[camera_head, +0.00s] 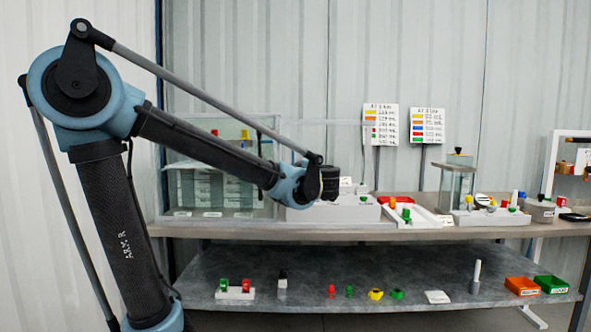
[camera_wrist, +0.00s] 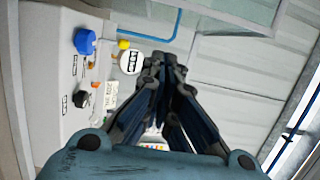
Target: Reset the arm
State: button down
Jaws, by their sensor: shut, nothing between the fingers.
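My arm rises at the left of the head view, bends at a high blue elbow and reaches right and down in front of the bench. The fingers cannot be made out in the head view. In the wrist view my gripper (camera_wrist: 163,68) shows its dark fingers meeting at the tips, shut and empty. A blue-capped thing (camera_wrist: 88,41), a yellow knob (camera_wrist: 123,44) and a round white labelled piece (camera_wrist: 131,62) show beyond the fingers, to the left.
The upper bench (camera_head: 480,233) holds a glass case (camera_head: 265,200), trays and a clear tank (camera_head: 457,185). The grey lower shelf (camera_head: 420,275) carries several small coloured parts, an orange bin (camera_head: 522,287) and a green bin (camera_head: 552,284). Two label boards (camera_head: 382,125) hang behind.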

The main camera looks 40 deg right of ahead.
jog(key=shift+s+a, duration=0.2)
jog(key=shift+s, duration=0.05)
jog(key=w+a+f+n+g+y, duration=0.1)
jog(key=w+a+f+n+y, duration=0.25)
jog(key=w+a, duration=0.45)
jog(key=w+a+f+n+y, duration=0.2)
jog(key=w+a+f+y, duration=0.2)
jog(key=w+a, duration=0.35)
jog(key=w+a+f+n+g+y, duration=0.2)
jog(key=a+f+n, duration=0.15)
jog(key=a, duration=0.55)
jog(key=w+a+f+n+g+y, duration=0.2)
jog(key=a+f, duration=0.3)
jog(key=a, duration=0.4)
jog(key=s+a+f+n+g, duration=0.2)
jog(key=s+a+f+n, duration=0.1)
jog(key=a+f, duration=0.3)
jog(key=s+a+f+n+g, duration=0.2)
jog(key=s+a+f+n, duration=0.1)
jog(key=a, duration=0.6)
jog(key=s+a+f+n+g+h, duration=0.2)
jog(key=s+a+f+n+g, duration=0.2)
jog(key=s+f+n, duration=0.3)
jog(key=shift+s+a+f, duration=0.2)
jog(key=shift+s+f, duration=1.25)
jog(key=shift+s, duration=0.55)
